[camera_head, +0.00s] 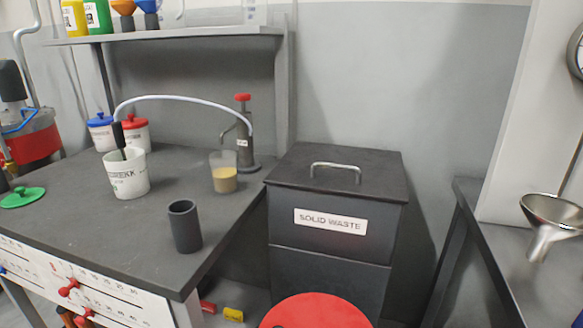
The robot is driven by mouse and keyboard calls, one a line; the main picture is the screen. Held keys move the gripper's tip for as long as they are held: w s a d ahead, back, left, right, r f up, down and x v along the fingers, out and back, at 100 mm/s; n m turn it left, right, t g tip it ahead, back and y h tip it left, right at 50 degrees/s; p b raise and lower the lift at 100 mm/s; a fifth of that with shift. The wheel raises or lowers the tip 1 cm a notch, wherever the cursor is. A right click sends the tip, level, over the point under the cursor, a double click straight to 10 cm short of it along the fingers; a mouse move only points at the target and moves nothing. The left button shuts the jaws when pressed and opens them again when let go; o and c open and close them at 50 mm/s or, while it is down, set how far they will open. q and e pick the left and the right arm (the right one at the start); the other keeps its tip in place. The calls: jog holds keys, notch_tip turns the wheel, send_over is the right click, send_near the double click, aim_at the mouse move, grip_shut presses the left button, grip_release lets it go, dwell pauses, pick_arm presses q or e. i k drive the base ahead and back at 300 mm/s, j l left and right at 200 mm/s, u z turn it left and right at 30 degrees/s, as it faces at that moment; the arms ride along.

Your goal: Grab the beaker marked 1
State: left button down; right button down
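No beaker with a readable 1 shows in the head view. A clear beaker (223,173) with tan liquid in its lower part stands upright on the dark bench (120,222), near its right side. I cannot make out a mark on it. A white beaker with dark lettering (127,178) stands further left, with a black probe (119,136) dipping into it. An empty-looking dark grey cup (186,230) stands near the front right of the bench. Neither of my grippers is in view.
A grey pump-like device with a red top (246,140) stands just behind the clear beaker; a white hose (185,99) arches left from it. A solid waste bin (333,165) is right of the bench. A red round surface (315,312) is below. A metal funnel (552,215) is at right.

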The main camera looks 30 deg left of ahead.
aim_at(223, 163)
jog(key=u, duration=1.4)
jog(key=i+j, duration=0.1)
jog(key=j, duration=0.25)
jog(key=i+j+z, duration=0.1)
jog(key=j, duration=0.3)
jog(key=i+j, duration=0.1)
jog(key=j, duration=0.25)
